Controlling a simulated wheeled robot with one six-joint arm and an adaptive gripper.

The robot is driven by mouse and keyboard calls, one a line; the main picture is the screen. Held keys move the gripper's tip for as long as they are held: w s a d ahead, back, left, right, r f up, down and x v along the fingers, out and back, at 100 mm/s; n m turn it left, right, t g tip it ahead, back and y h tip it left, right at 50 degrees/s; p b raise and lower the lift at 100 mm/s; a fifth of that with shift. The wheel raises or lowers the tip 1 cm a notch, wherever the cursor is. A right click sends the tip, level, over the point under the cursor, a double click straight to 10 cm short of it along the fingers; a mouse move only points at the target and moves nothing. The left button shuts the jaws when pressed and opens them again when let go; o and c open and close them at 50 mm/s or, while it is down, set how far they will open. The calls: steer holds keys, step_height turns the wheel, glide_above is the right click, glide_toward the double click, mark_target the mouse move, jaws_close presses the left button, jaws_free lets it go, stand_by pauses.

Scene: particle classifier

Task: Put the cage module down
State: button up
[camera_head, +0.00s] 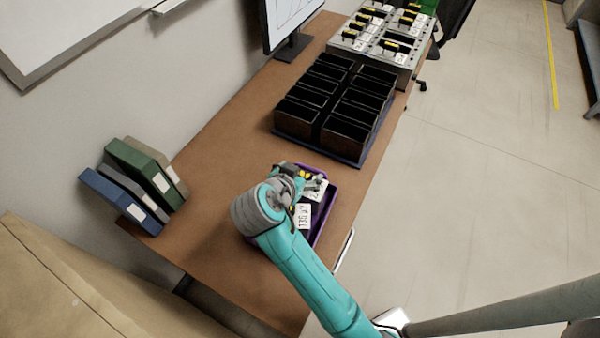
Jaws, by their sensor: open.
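A cage module (316,187), a light grey block with dark and yellow parts, sits in a purple tray (329,204) on the brown table. A white label with dark print (303,216) shows in the same tray, partly behind my arm. My gripper (301,174) is over the tray's left side, close to the module. Its fingers are small in the picture and partly hidden by my wrist. It is open, and I cannot tell if it touches the module.
A black rack with several open bins (322,140) stands behind the tray. Farther back are a grey panel with several modules (363,50) and a monitor (290,20). Binders (140,170) lean at the left. The table (215,165) is bare between binders and tray.

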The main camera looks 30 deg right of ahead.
steer(key=v, duration=1.2)
steer(key=shift+r, duration=0.15)
